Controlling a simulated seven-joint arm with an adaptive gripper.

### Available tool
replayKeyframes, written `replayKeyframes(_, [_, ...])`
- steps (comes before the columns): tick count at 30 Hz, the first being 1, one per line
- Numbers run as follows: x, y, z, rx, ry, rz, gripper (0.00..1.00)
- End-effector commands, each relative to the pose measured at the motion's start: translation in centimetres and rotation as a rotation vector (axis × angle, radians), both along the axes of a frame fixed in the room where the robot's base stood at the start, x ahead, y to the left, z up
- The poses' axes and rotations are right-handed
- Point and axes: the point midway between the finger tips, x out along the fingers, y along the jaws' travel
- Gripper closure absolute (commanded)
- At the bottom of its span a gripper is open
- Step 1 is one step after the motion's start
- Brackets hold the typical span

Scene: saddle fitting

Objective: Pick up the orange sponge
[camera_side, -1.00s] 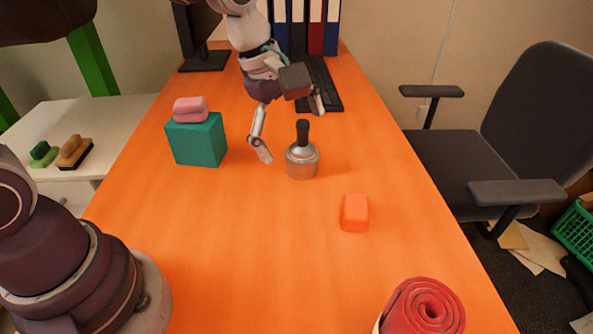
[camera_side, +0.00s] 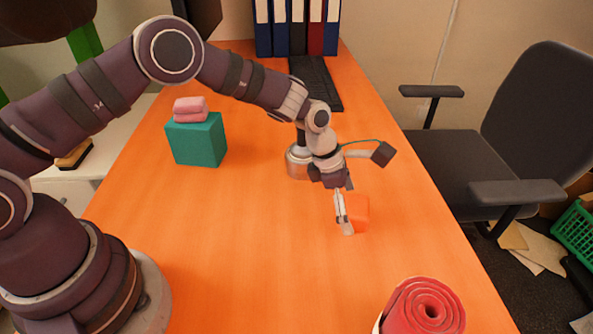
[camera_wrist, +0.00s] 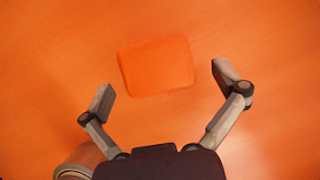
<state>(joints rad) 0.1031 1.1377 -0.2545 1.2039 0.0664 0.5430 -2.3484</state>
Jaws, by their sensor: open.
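The orange sponge (camera_side: 361,212) lies on the orange table, toward its right edge in the side view. It also shows in the wrist view (camera_wrist: 156,66) as a slightly tilted block near the middle. My gripper (camera_side: 346,225) is low over the table beside the sponge and partly covers it in the side view. In the wrist view the two fingers of my gripper (camera_wrist: 165,85) are spread wide. The sponge lies ahead of and partly between their tips, and neither finger appears to touch it. The gripper is empty.
A metal object with a black handle (camera_side: 298,160) stands behind my arm, partly hidden. A pink sponge (camera_side: 190,108) rests on a teal box (camera_side: 197,140) at the left. A red roll (camera_side: 425,308) lies at the front. The table's middle front is clear.

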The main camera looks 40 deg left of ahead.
Motion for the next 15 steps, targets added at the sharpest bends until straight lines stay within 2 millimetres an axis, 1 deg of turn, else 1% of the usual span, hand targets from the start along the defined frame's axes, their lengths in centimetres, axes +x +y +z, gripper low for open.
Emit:
replayKeyframes(4, [0.02, 0.00, 0.04, 0.000, -0.001, 0.000, 0.04])
replayKeyframes(5, [0.02, 0.01, 0.04, -0.001, -0.001, 0.000, 0.07])
replayKeyframes(15, [0.00, 0.02, 0.06, 0.000, 0.000, 0.000, 0.51])
